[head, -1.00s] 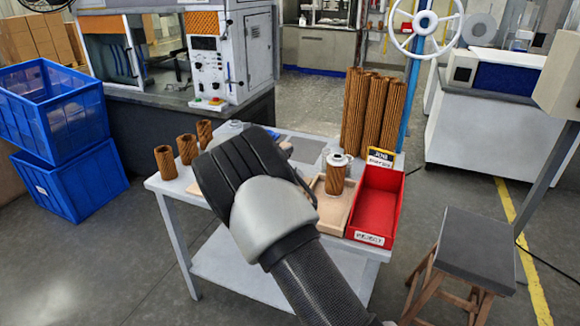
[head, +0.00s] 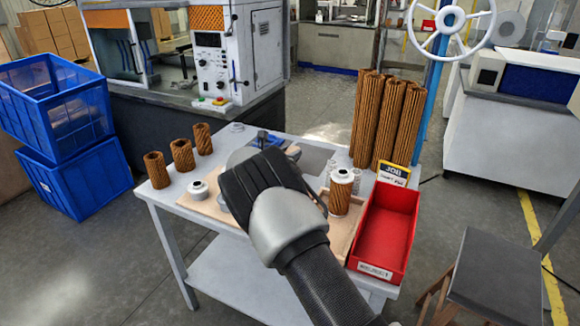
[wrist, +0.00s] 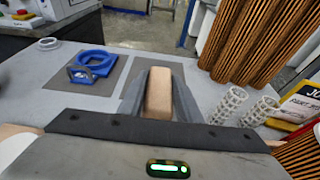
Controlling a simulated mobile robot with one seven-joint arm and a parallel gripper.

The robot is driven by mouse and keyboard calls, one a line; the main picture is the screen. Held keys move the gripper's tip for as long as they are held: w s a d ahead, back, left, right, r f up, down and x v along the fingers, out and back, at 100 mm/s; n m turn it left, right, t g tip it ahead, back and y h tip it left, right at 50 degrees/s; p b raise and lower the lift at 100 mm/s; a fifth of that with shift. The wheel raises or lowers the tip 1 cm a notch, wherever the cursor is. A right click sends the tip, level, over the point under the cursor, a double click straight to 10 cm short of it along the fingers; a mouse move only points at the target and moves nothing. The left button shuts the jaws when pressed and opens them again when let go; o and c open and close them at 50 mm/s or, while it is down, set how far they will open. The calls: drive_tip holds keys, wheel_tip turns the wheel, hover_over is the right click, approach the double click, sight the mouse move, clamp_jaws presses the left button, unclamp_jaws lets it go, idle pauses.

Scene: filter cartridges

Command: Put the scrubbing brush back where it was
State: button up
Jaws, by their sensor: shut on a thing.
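The scrubbing brush shows in the wrist view as a tan wooden block (wrist: 158,92) between the two grey fingers of my gripper (wrist: 159,100). My gripper is shut on it. Its bristles are hidden. The brush is over or on a dark grey mat (wrist: 136,76) on the table; I cannot tell whether it touches. In the head view my black wrist hides most of the gripper, and a small tan end of the brush (head: 293,151) shows just beyond it. The mat also shows there (head: 318,160).
A blue ring tool (wrist: 95,60) lies left of the brush. White mesh cores (wrist: 228,104) and tall brown filters (head: 388,115) stand to its right. A capped cartridge (head: 340,195) stands on a wooden tray, beside a red bin (head: 385,230). Short brown cartridges (head: 182,155) line the left.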

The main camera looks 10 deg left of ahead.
drive_tip(key=shift+f+b, duration=0.35)
drive_tip(key=shift+f, duration=1.5)
drive_tip(key=shift+f+b, duration=0.55)
drive_tip(key=shift+f, duration=0.05)
drive_tip(key=o, duration=1.2)
